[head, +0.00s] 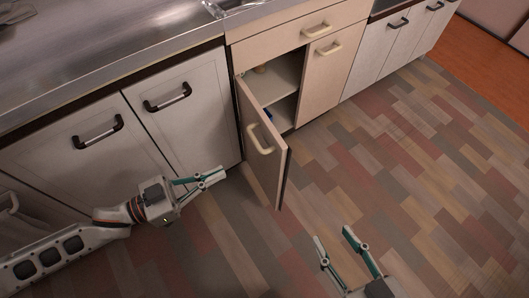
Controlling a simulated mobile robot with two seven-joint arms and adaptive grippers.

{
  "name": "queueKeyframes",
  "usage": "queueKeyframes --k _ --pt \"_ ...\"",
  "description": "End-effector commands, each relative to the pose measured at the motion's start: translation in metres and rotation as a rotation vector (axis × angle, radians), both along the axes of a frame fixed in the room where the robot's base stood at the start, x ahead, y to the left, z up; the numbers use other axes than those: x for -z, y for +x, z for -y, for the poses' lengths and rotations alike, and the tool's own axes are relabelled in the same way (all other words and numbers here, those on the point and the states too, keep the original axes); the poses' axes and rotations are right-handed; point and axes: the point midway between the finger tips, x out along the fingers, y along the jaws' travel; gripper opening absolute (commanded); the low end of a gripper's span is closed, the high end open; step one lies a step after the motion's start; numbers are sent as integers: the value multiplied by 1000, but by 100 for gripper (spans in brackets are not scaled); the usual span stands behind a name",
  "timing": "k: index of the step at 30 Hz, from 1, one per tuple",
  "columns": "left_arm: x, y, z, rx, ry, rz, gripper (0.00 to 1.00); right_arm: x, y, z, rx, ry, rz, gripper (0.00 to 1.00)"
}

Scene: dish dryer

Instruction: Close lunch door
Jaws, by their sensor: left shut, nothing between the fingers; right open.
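A beige cabinet door (263,150) stands open in the head view, swung out from its left edge, with a cream handle (260,139) on its face. Behind it the cabinet interior (281,95) shows a shelf and a small blue item, partly hidden by the door. My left gripper (222,175) is shut and empty, to the left of the door and low in front of the white cabinets, apart from the door. My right gripper (333,236) is open and empty, over the floor to the lower right of the door.
White cabinet doors with black handles (98,132) stand shut on the left under a steel countertop (95,50). A shut beige door (327,75) is right of the opening, below a shut drawer (296,32). The wood floor (420,170) at right is clear.

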Motion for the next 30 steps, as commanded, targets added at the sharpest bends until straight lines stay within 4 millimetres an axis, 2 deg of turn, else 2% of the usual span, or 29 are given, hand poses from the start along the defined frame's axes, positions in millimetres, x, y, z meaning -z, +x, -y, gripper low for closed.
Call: queueKeyframes --k 4,8,21,30 --pt "-1 5 7 6 -4 1 0 -1 1 -1 2 6 3 41" --pt "-1 14 23 6 -5 3 0 -2 2 -3 3 17 5 41" --pt "2 54 96 5 -4 -1 0 1 -3 -19 30 129 -18 41" --pt "0 68 120 4 -1 0 0 2 -5 -29 55 212 -34 41"
